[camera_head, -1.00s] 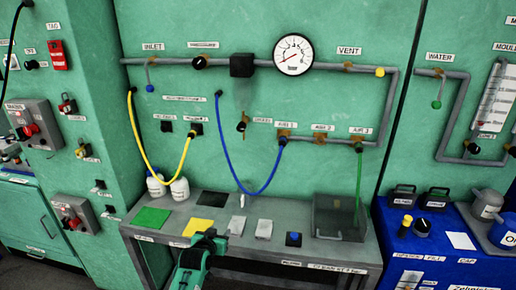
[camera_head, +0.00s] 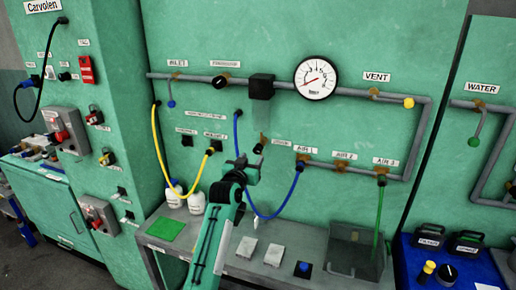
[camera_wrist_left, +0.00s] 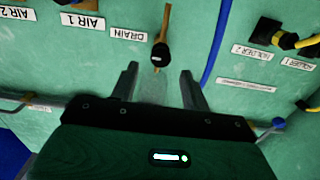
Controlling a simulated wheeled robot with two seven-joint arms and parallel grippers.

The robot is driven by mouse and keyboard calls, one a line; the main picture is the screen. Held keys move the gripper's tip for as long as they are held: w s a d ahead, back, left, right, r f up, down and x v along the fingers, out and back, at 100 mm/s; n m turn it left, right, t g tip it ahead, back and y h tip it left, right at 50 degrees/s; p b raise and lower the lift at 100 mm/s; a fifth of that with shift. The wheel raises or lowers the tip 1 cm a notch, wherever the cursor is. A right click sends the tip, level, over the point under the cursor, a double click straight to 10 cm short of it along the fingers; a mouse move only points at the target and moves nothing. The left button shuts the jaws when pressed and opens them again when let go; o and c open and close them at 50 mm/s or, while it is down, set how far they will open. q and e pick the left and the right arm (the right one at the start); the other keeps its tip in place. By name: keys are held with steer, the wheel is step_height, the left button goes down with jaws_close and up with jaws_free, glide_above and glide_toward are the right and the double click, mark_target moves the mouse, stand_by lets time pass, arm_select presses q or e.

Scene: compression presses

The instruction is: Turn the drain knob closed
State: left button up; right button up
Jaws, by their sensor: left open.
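The drain knob (camera_head: 258,148) is a black knob on a brass stem, on the green panel below the black box. In the left wrist view the knob (camera_wrist_left: 160,54) sits beside the DRAIN label (camera_wrist_left: 129,34), its stem running towards the top of the picture. My left gripper (camera_head: 242,166) is raised in front of the panel, just left of and below the knob. In the left wrist view its two fingers (camera_wrist_left: 159,74) are apart and empty, with the knob just beyond the gap between their tips. My right gripper is not in view.
A yellow hose (camera_head: 160,150) hangs left of the gripper and a blue hose (camera_head: 283,205) loops beneath the knob. A pressure gauge (camera_head: 316,77) and pipes are above. The grey bench (camera_head: 235,262) below holds pads and a clear box (camera_head: 355,255).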

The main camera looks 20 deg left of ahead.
mark_target(256, 151)
arm_select(q)
steer(key=w+p, duration=0.1)
steer(key=w, duration=0.4)
steer(key=shift+w+r, duration=0.1)
steer(key=shift+w, duration=0.15)
steer(key=shift+w+p, duration=0.4)
steer(key=shift+w, duration=0.4)
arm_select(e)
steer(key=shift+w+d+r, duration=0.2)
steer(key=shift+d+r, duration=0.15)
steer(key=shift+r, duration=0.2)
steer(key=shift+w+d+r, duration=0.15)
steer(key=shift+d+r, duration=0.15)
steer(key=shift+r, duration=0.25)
arm_select(q)
steer(key=shift+d, duration=0.1)
steer(key=c, duration=1)
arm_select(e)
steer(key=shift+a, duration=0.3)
